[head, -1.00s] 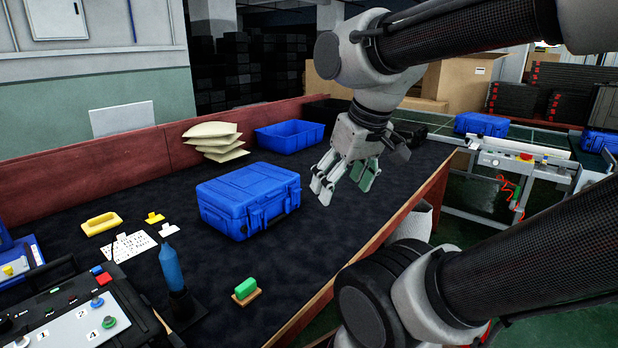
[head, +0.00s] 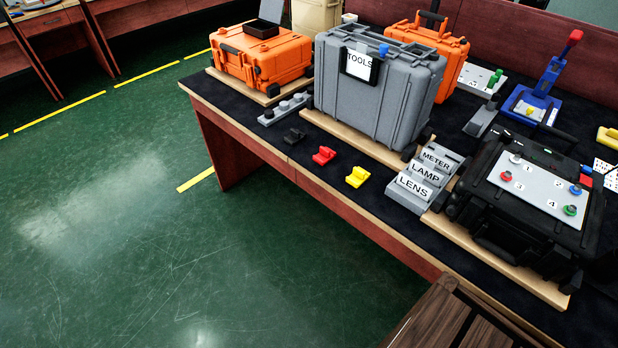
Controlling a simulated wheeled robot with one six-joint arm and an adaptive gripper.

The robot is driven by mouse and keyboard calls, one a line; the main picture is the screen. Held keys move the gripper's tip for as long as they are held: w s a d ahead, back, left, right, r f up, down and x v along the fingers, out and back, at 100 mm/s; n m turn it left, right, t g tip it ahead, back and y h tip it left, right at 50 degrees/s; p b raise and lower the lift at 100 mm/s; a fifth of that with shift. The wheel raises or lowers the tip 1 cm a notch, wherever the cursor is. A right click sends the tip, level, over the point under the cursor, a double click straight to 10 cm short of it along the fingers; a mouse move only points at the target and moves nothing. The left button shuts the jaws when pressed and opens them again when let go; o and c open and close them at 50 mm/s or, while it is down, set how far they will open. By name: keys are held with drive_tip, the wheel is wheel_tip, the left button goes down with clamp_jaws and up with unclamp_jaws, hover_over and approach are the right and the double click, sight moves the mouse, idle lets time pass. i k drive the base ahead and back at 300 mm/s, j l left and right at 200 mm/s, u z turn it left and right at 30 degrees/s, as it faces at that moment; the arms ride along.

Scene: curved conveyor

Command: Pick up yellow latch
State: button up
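A small yellow latch (head: 357,176) lies on the dark table top near its front edge, in the head view. It stands apart from its neighbours, to the right of a red latch (head: 324,155) and left of the grey label blocks. A black latch (head: 294,136) lies further left in the same row. My gripper is not in view.
A grey TOOLS case (head: 365,95) stands behind the latches. Grey label blocks (head: 420,185) and a black case with numbered buttons (head: 535,190) are to the right. Orange cases (head: 262,58) stand at the back. A dark wooden piece (head: 450,320) is in front; green floor lies left.

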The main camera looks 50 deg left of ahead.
sight(358, 176)
drive_tip(key=u, duration=1.5)
